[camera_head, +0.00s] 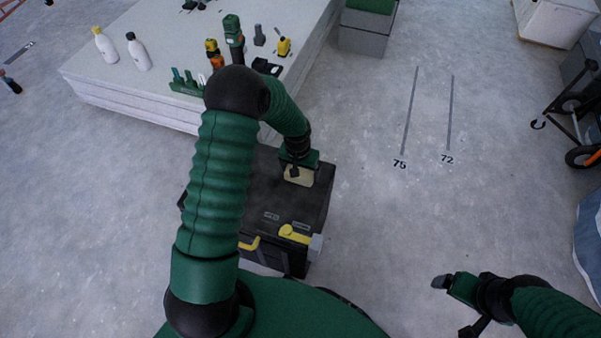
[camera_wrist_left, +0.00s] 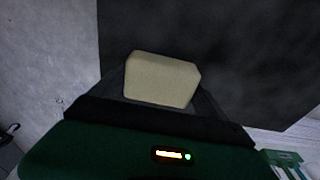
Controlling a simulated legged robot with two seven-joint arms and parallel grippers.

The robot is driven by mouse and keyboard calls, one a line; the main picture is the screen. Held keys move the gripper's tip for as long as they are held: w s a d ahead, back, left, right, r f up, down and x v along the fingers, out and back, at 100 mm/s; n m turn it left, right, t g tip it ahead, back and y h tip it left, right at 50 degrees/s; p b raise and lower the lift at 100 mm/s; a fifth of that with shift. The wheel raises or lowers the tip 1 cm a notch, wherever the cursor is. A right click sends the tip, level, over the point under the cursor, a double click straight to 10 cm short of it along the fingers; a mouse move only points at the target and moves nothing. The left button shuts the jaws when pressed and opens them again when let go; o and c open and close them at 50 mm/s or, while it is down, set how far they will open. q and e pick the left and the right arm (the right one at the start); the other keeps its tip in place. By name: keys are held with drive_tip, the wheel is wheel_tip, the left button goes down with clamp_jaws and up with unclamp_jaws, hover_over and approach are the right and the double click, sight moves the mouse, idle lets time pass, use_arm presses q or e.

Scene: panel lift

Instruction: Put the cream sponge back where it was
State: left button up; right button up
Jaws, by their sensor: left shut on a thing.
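The cream sponge (camera_head: 299,178) is a small pale block over the far right part of the black box (camera_head: 255,195). In the left wrist view the cream sponge (camera_wrist_left: 162,80) sits between the fingers. My left gripper (camera_head: 298,168) is shut on it, with the dark box top below. I cannot tell whether the sponge touches the box top. My right gripper (camera_head: 457,310) is at the lower right, over bare floor, with its two fingers apart and nothing between them.
A stack of pale panels (camera_head: 130,95) behind the box carries bottles, a green rack (camera_head: 186,84) and several tools. A wheeled frame (camera_head: 575,125) stands right. The middle floor is clear.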

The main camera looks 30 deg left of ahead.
use_arm(q)
drive_tip(key=o, duration=1)
wheel_tip(320, 180, up, 12)
drive_tip(key=s+p, duration=0.1)
drive_tip(key=p, duration=0.4)
drive_tip(key=s+d+r+m, duration=0.1)
drive_tip(key=s+d+r, duration=0.2)
drive_tip(key=s, duration=0.2)
drive_tip(key=s+d+r+m, duration=0.1)
drive_tip(key=s+d+r, duration=0.2)
drive_tip(key=s+d, duration=0.1)
drive_tip(key=s+d+r+t, duration=0.1)
drive_tip(key=s+d+r, duration=0.2)
drive_tip(key=s, duration=0.3)
drive_tip(key=shift+d+m, duration=0.4)
drive_tip(key=shift+d, duration=0.35)
